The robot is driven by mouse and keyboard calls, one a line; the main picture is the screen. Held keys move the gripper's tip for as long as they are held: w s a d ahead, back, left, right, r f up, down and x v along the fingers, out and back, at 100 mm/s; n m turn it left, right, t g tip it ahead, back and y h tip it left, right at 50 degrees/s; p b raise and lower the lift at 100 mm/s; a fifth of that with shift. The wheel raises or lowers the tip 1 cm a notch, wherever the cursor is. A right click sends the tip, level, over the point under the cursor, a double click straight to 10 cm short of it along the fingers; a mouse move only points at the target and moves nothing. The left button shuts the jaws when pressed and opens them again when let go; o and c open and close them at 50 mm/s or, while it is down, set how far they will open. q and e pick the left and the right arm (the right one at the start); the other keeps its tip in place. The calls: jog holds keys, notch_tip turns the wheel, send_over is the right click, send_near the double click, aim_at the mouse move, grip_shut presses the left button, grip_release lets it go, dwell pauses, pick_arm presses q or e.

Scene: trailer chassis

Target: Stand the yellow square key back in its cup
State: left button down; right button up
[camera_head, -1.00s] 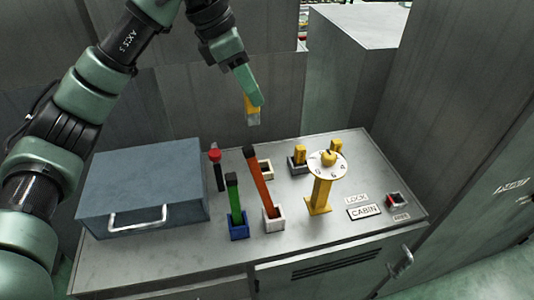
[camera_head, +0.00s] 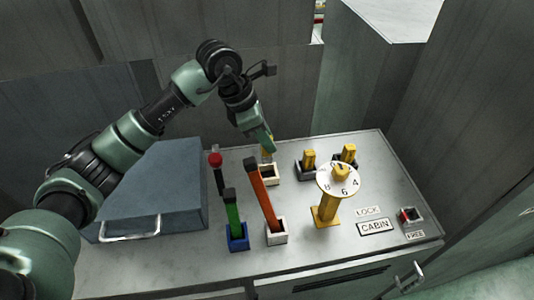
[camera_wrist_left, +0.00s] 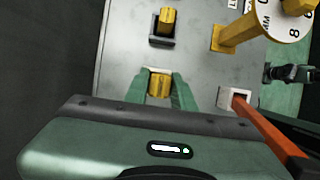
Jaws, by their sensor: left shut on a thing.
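My left gripper (camera_head: 268,149) is shut on the yellow square key (camera_head: 266,156). In the left wrist view the key (camera_wrist_left: 159,84) sits between the two green fingers. In the head view the key's lower end is just above or at the mouth of a cream-rimmed cup (camera_head: 269,175) with a dark inside. I cannot tell whether it has entered the cup. The left wrist view does not show that cup clearly, as the key and fingers cover the spot. A dark shape at the right edge of the left wrist view may be my right gripper; its fingers are unclear.
A red lever (camera_head: 262,195) and a green lever (camera_head: 233,215) stand in front of the cup. A red-knobbed black stick (camera_head: 216,170) and a blue-grey case (camera_head: 150,190) are to the left.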

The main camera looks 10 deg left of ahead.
aim_at(267, 159)
pick_arm(q)
notch_tip(267, 159, down, 3)
notch_tip(267, 159, down, 4)
jog(key=shift+f+p, duration=0.1)
jog(key=shift+p, duration=0.6)
jog(key=shift+f, duration=0.15)
jog(key=c, duration=1.2)
grip_release()
jog(key=shift+o, duration=0.2)
pick_arm(e)
jog(key=shift+w+d+r, duration=0.1)
jog(key=shift+w+r, duration=0.2)
jog(key=shift+r, duration=0.5)
